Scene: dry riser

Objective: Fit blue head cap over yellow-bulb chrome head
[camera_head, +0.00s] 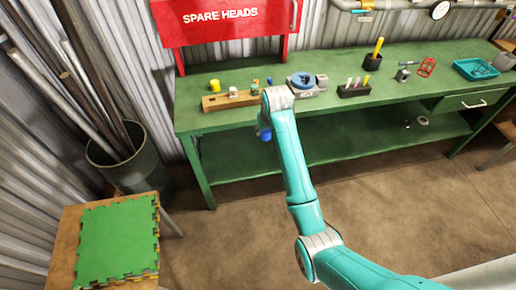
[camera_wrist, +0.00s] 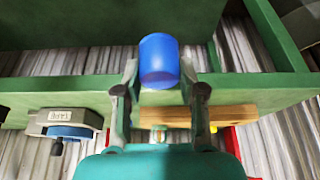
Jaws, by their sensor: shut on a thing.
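My gripper (camera_wrist: 160,88) is shut on the blue head cap (camera_wrist: 160,60), which sits between its two fingers in the wrist view. In the head view the cap (camera_head: 265,134) shows just below my wrist, in front of the bench's front edge. A wooden block (camera_head: 215,102) on the bench carries several small heads. It also shows in the wrist view (camera_wrist: 190,113), beyond the fingers. A small shiny head with a yellowish tint (camera_wrist: 159,134) shows between the finger bases, partly hidden by my gripper. I cannot tell surely whether it is the yellow-bulb chrome head.
A yellow piece (camera_head: 214,85) stands at the block's left end. A grey device with a blue round part (camera_head: 303,82) stands to the block's right. A black holder (camera_head: 354,90) is further right. The green bench (camera_head: 420,92) has an open lower shelf (camera_head: 350,138).

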